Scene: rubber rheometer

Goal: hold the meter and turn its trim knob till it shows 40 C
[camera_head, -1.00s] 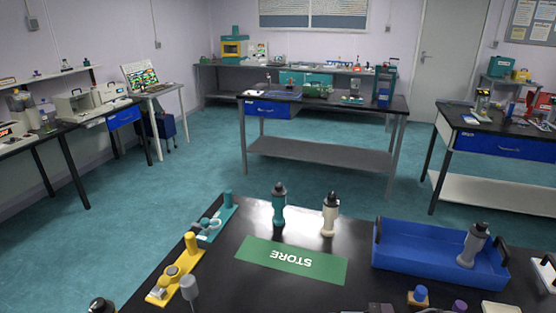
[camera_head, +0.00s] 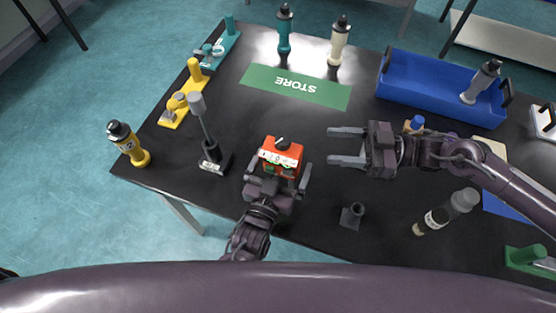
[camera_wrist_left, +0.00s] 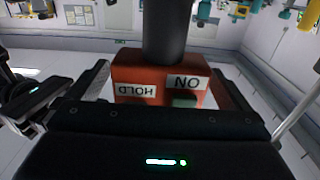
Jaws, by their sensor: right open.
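The meter is an orange-red box (camera_head: 281,157) with a pale label strip, green buttons and a dark knob (camera_head: 283,143) on top. My left gripper (camera_head: 277,180) has its fingers on both sides of the meter and appears to hold it above the table. In the left wrist view the meter (camera_wrist_left: 160,75) sits between the fingers, its HOLD and ON labels upside down, with a dark cylinder (camera_wrist_left: 166,30) extending from it. The reading is too small to tell. My right gripper (camera_head: 347,146) is open and empty, right of the meter, its fingers pointing at it.
A black socket (camera_head: 352,216) and a clear-capped bottle (camera_head: 445,213) are at the right front. A grey-headed stand (camera_head: 208,140) and yellow bottle (camera_head: 128,143) are left. The green STORE mat (camera_head: 294,87) and blue tray (camera_head: 425,85) are behind. The middle of the black table is fairly clear.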

